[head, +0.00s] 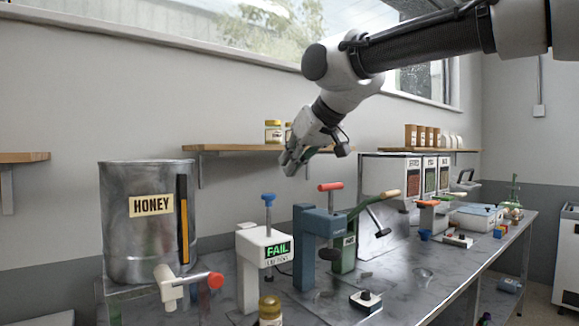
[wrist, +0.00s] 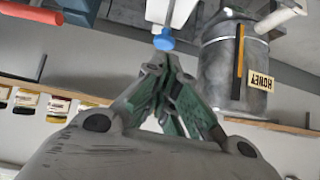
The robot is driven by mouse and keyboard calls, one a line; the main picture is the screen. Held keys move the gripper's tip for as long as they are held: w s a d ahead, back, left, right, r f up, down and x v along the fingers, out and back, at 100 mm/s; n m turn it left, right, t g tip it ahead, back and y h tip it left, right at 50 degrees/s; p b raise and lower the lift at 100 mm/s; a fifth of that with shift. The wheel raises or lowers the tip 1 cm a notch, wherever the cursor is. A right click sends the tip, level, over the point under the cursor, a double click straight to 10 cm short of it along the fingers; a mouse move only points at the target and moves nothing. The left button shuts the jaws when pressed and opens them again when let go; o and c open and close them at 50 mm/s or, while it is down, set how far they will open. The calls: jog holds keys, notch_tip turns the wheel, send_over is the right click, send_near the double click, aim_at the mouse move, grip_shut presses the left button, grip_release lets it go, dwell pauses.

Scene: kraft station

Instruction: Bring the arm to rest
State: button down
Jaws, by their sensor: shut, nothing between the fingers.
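My gripper (head: 290,164) is in the head view, at the end of my arm (head: 345,75), which reaches in from the upper right. It hangs in the air above the bench, in front of the wall shelf, clear of everything below it. In the wrist view my gripper (wrist: 160,62) shows its fingers drawn together with nothing between them. The view there is upside down.
Below stand a metal honey drum (head: 150,225), a white tester (head: 262,255) reading FAIL, a blue press (head: 315,245) and a green press (head: 345,240). A jar (head: 268,310) stands at the front edge. Dispensers (head: 395,185) stand behind. A shelf (head: 235,148) holds jars.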

jog(key=s+d+f+g+h, duration=0.3)
jog(key=s+d+f, duration=0.5)
jog(key=d+f, duration=0.45)
jog(key=s+d+f+m+h, duration=0.1)
jog(key=s+d+f+m, duration=0.2)
jog(key=s+d+f, duration=0.2)
jog(key=s+d+f+m+h, duration=0.1)
jog(key=s+d+f+m, duration=0.2)
jog(key=s+d+f, duration=0.3)
jog(key=s+d, duration=0.5)
jog(key=d, duration=0.3)
jog(key=shift+d+m+g+h, duration=0.3)
jog(key=shift+g+h, duration=0.1)
